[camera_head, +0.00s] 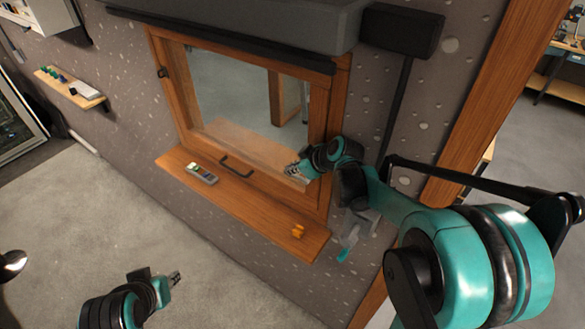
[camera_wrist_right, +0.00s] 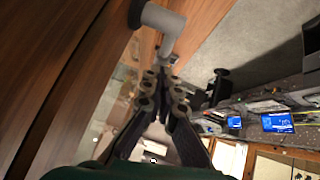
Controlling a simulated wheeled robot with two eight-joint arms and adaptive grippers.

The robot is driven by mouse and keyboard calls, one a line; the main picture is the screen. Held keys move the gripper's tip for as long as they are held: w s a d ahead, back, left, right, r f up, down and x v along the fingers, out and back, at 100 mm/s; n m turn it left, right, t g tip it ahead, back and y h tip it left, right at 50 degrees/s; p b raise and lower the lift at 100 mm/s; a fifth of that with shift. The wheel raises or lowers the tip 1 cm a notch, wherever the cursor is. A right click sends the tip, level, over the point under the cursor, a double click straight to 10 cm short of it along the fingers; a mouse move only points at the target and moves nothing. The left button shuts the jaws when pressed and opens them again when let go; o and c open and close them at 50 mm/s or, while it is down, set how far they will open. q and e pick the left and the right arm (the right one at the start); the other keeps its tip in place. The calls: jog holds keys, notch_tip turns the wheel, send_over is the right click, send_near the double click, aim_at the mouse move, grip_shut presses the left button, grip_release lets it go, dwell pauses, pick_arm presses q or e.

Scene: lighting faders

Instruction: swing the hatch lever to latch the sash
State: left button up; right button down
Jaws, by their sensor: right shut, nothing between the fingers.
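The wooden window sash (camera_head: 262,160) sits in its frame on the speckled wall, with a dark bar handle (camera_head: 237,169) on its lower rail. My right gripper (camera_head: 291,171) is in front of the sash's lower right corner, its fingers shut and empty. In the right wrist view, a grey bent lever (camera_wrist_right: 168,35) on a round pivot stands on the wood, just beyond the shut fingertips (camera_wrist_right: 166,78). I cannot tell whether they touch. The lever is not visible in the head view, where my right arm covers that area. My left gripper (camera_head: 174,278) is low at the left, away from the window.
A wooden sill (camera_head: 258,207) juts out below the sash. It carries a grey remote (camera_head: 202,174) and a small orange object (camera_head: 298,231). A small shelf (camera_head: 72,88) hangs at the left. A wooden post (camera_head: 478,110) stands at the right. The floor at the left is clear.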

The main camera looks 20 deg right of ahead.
jog(key=shift+w+a+f+g+h, duration=0.15)
jog(key=shift+f+g+h, duration=0.05)
jog(key=shift+g+h, duration=0.2)
jog(key=f+g+h, duration=0.1)
jog(key=f+g+h+b, duration=0.1)
jog(key=g, duration=0.1)
jog(key=w+f+g+h, duration=0.1)
jog(key=shift+a+f+n+g+b, duration=0.1)
jog(key=shift+a+n+g+b, duration=0.2)
jog(key=shift+a+b, duration=0.1)
jog(key=shift+s+d+f+g+h+b, duration=0.1)
jog(key=shift+f+g+h+b, duration=0.4)
jog(key=shift+g+h, duration=0.3)
jog(key=shift+s+d+f+b, duration=0.25)
jog(key=shift+s+f+b, duration=0.05)
jog(key=shift+f+b, duration=0.35)
jog(key=shift+s+d+f+b, duration=0.2)
jog(key=shift+s+f+b, duration=0.1)
jog(key=shift+f+b, duration=0.35)
jog(key=shift+s+d+f+b, duration=0.3)
jog(key=shift+f+b, duration=0.2)
jog(key=shift+b, duration=0.25)
